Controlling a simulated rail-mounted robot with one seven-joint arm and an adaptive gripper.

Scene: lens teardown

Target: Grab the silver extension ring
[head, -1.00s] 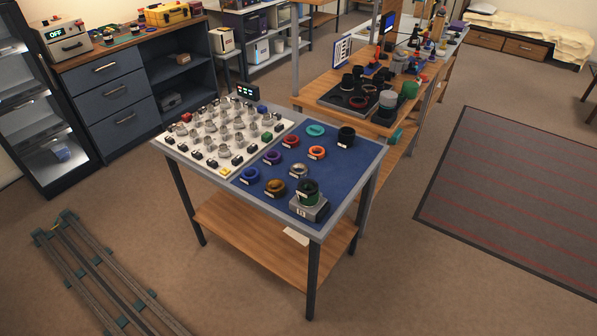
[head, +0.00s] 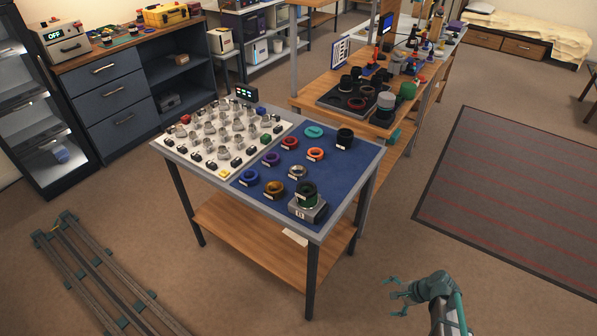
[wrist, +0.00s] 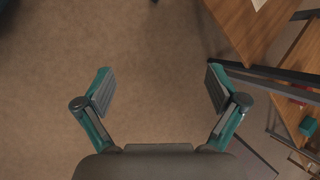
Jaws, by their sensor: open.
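The silver extension ring (head: 298,172) lies on the blue mat (head: 332,165) on the right half of the table, behind the dark green ring assembly (head: 307,194). A small white label is in front of it. My gripper (head: 393,296) is at the lower right in the head view, out over the floor and well away from the table. In the wrist view my gripper (wrist: 158,90) is open and empty, with bare floor between its fingers. The ring is not in the wrist view.
Blue, purple, red, orange, teal, bronze and black rings (head: 345,138) share the mat. A white board (head: 205,160) with several small parts fills the table's left half. The table's edge and lower shelf (wrist: 262,35) are at the wrist view's right. A second bench (head: 375,122) stands behind.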

